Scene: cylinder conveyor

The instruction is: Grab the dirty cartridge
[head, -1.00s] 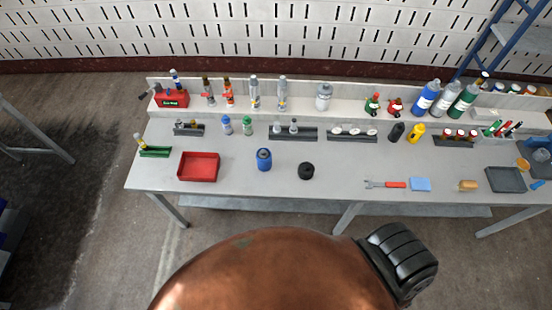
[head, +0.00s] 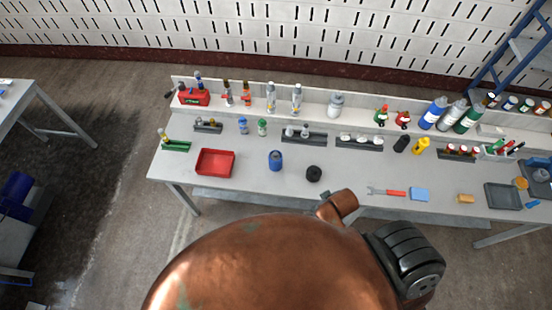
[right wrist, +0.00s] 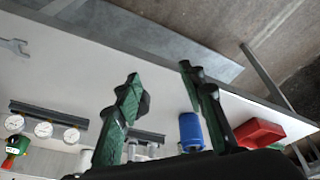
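No part is plainly marked as the dirty cartridge. A blue canister (head: 276,160) stands upright on the grey workbench (head: 360,178). A short black round part (head: 314,174) sits right of it. In the head view a copper link of mine shows at the bench's front edge. My left gripper is out of view.
A red tray (head: 230,163) lies left of the canister. A wrench (head: 387,192), a blue block (head: 419,194) and a dark tray (head: 487,196) lie to the right. Racks, gauges (head: 360,139) and bottles line the back. The bench's front middle is mostly clear.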

